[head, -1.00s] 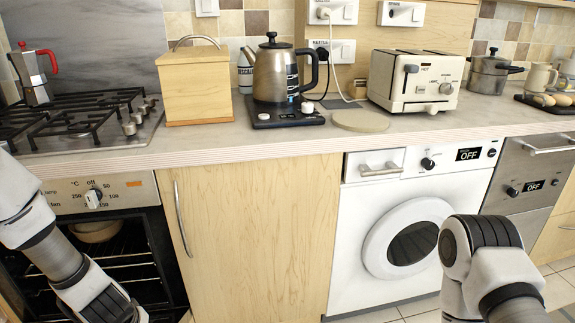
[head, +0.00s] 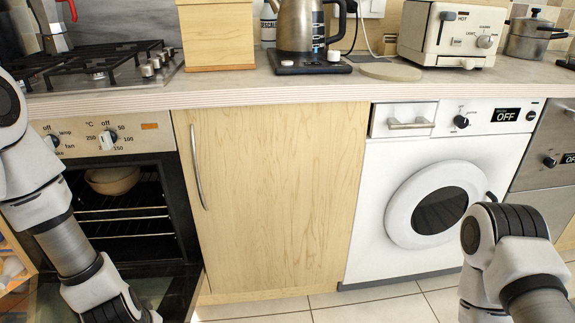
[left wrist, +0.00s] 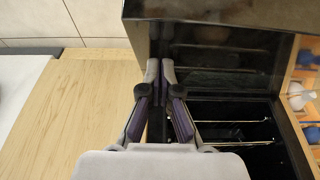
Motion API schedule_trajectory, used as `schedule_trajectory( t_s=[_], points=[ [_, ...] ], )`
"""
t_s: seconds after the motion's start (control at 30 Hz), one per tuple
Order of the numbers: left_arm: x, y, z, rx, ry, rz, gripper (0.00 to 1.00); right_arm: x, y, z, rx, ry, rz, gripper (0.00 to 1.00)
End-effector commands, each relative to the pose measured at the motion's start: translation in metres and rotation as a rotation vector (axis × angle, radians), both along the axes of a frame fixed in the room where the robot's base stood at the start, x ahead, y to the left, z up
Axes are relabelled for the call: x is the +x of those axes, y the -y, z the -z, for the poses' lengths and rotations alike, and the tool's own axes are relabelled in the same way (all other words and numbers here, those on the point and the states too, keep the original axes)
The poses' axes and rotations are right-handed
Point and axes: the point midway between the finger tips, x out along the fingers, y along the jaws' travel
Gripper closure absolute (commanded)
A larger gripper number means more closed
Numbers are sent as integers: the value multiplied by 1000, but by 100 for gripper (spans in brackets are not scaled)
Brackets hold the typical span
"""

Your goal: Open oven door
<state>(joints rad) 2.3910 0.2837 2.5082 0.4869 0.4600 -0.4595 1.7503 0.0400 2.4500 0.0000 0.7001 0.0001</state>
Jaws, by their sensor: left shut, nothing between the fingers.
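The oven (head: 100,138) stands at the left in the head view, below the hob, with its cavity uncovered. Its dark door (head: 165,288) is folded down low in front, partly hidden by my left arm and the picture edge. In the left wrist view the dark door panel (left wrist: 230,28) is beyond the oven racks (left wrist: 225,100). My left gripper (left wrist: 161,68) is shut and empty, its tips beside the dark door panel's edge near the wooden cabinet; I cannot tell whether they touch. My right gripper is out of view.
A bowl (head: 112,180) sits on a rack inside the oven. A wooden cabinet (head: 275,190) and a white washing machine (head: 380,245) stand to the right. Tiled floor (head: 375,308) is free in front. Orange shelving with items (left wrist: 303,95) is at the wrist view's right.

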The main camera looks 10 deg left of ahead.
Motion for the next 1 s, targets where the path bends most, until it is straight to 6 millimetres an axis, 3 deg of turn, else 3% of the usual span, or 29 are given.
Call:
schedule_trajectory(
  t_s=[0.3,0.77,1.0],
  points=[
    [0,0,0,0,0,1,100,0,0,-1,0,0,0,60],
    [-7,2,12,1,-2,3,100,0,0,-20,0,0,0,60],
    [-8,2,17,1,-1,1,100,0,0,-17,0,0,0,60]
  ],
)
